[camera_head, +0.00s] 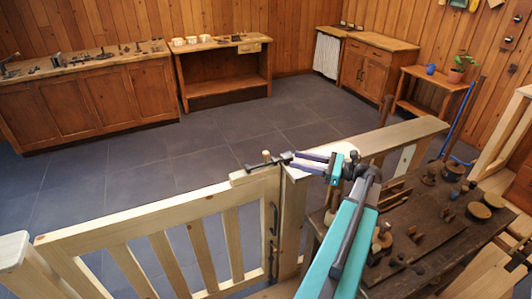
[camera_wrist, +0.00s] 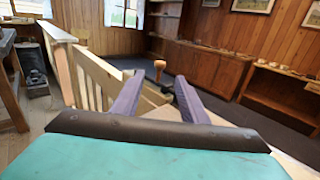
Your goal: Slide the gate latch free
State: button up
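The wooden gate (camera_head: 165,240) stands below and to the left of my gripper in the head view, apparently closed against its post. A small light-brown latch knob (camera_head: 266,156) stands up at the gate's top right corner. The knob also shows in the wrist view (camera_wrist: 160,66), centred between the fingertips and a little beyond them. Dark latch hardware (camera_head: 262,165) lies beside the knob; its full shape is partly hidden. My gripper (camera_head: 297,161) is open and empty, its two purple fingers pointing left toward the knob.
A dark workbench (camera_head: 425,235) with turned pieces lies under my arm at right. A wooden rail (camera_head: 395,138) runs back from the gate post. Beyond the gate, the grey tiled floor (camera_head: 200,150) is clear up to the wall cabinets (camera_head: 90,100).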

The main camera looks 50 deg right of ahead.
aim_at(266, 152)
jog(key=shift+w, duration=0.15)
jog(key=p+x, duration=0.4)
jog(key=x, duration=0.7)
jog(key=shift+w+a+r, duration=0.1)
jog(key=shift+w+a, duration=0.1)
jog(key=shift+w, duration=0.15)
jog(key=shift+x, duration=0.8)
jog(key=shift+c, duration=0.5)
grip_shut()
